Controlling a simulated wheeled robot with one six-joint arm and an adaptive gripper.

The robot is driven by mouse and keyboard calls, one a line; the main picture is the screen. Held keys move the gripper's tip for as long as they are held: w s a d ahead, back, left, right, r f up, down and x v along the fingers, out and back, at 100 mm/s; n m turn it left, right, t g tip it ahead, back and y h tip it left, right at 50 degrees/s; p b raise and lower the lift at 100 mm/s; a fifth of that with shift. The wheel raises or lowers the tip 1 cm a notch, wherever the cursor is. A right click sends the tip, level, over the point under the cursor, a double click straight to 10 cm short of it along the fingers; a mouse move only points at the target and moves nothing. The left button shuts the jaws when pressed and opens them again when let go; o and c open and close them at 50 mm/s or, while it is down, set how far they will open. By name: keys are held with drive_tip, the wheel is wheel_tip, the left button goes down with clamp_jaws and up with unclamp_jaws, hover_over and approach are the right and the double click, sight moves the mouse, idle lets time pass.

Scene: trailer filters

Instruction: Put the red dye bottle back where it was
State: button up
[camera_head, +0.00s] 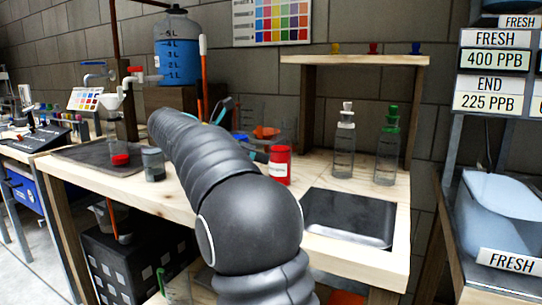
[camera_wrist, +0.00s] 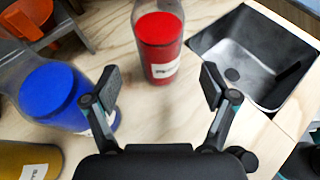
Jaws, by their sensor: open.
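The red dye bottle (camera_head: 280,166) stands upright on the wooden bench, left of the sink and behind my arm. In the wrist view the red bottle (camera_wrist: 160,42) is a clear container with red contents and a white label. My gripper (camera_wrist: 160,86) is open and empty, with its fingers spread wide. The bottle is just beyond the fingertips, roughly centred between them, and no contact shows. In the head view my arm hides most of the gripper. A blue bottle (camera_wrist: 52,92) stands by the left finger, and a yellow one (camera_wrist: 28,160) is at the lower left.
A dark sink (camera_head: 349,217) is set into the bench right of the red bottle. Two clear bottles with white (camera_head: 344,150) and green (camera_head: 387,150) stoppers stand behind it. An orange object (camera_wrist: 28,18) is at the upper left. Bare wood lies between the fingers.

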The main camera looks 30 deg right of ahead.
drive_tip(key=v, duration=0.5)
drive_tip(key=shift+p, duration=0.35)
